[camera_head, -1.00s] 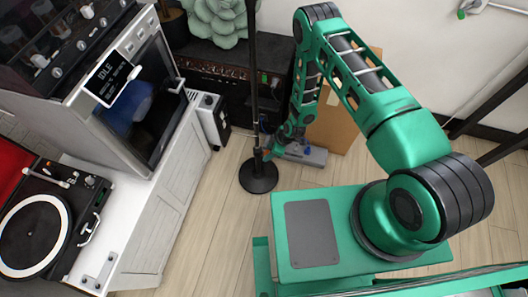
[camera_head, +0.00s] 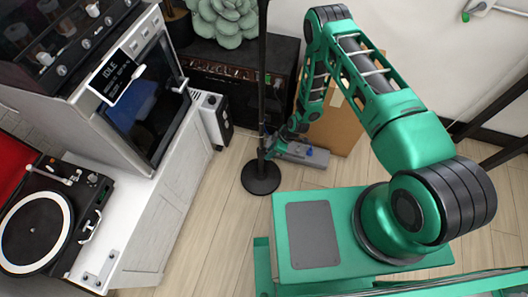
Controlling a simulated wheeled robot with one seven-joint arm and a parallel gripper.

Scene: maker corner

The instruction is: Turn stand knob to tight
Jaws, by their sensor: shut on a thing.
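The stand is a thin black pole (camera_head: 262,85) on a round black base (camera_head: 261,178), upright on the floor in the middle of the view. My green arm reaches down to it from the right. My gripper (camera_head: 268,150) is low at the pole, just above the base, and is shut at the stand knob. The knob itself is hidden by the jaws and too small to make out, so its turn cannot be read.
A black amplifier (camera_head: 235,90) stands behind the pole, with a cardboard box (camera_head: 338,125) to its right. A grey object (camera_head: 303,153) lies by my gripper. A white cabinet (camera_head: 160,215) with a turntable (camera_head: 40,225) is at left. Wooden floor is clear in front.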

